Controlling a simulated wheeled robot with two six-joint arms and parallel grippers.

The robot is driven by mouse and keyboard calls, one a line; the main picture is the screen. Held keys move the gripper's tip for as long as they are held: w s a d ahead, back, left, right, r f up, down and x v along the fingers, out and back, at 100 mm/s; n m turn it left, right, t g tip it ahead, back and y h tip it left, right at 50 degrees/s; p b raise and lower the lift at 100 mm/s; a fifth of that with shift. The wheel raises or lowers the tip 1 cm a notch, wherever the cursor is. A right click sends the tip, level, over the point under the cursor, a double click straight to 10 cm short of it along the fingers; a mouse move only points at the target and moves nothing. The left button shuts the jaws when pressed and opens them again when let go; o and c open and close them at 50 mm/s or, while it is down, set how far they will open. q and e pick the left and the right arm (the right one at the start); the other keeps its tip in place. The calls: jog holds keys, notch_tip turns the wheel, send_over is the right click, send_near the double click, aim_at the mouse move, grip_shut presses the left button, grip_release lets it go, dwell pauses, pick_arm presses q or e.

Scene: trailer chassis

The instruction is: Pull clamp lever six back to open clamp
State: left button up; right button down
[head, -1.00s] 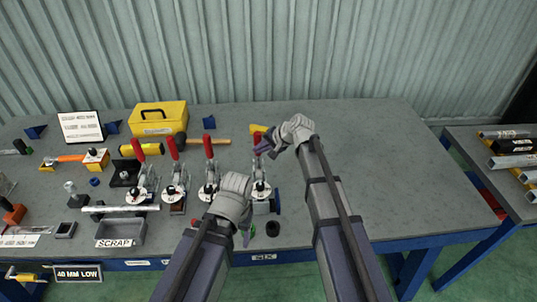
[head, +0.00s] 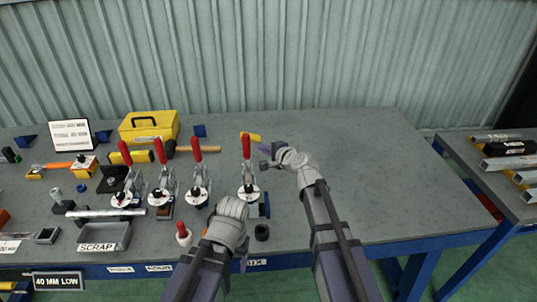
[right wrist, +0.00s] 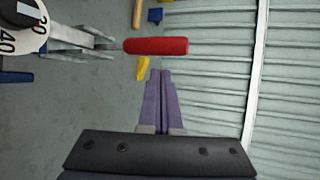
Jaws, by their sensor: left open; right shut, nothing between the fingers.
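Clamp six (head: 249,190) is the rightmost in the row of toggle clamps, above the label SIX (head: 257,262). Its red lever (head: 246,147) stands upright. In the right wrist view the red lever (right wrist: 156,46) lies across the picture just ahead of the fingertips. My right gripper (head: 268,156) is shut and empty, just right of the lever and apart from it; its purple fingers also show in the right wrist view (right wrist: 161,73). My left gripper (head: 243,258) is open and low at the bench front, in front of clamp six; its fingers are partly hidden.
More red-levered clamps (head: 196,150) stand to the left. A yellow toolbox (head: 148,128) and a hammer (head: 198,149) lie behind them. A SCRAP tray (head: 104,236) and a red-tipped bottle (head: 184,234) are at front left. The bench right of my right arm is clear.

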pick_arm(q)
notch_tip(320, 180, down, 3)
jog(key=shift+r+b, duration=0.2)
jog(key=shift+b, duration=0.8)
pick_arm(e)
jog(key=x, duration=0.8)
jog(key=shift+s, duration=0.1)
pick_arm(q)
jog(key=shift+s+d, duration=0.15)
jog(key=shift+d, duration=0.35)
jog(key=shift+c, duration=0.2)
pick_arm(e)
jog(key=s+d, duration=0.6)
jog(key=s, duration=0.6)
jog(key=shift+s+d, duration=0.2)
jog(key=shift+d, duration=0.05)
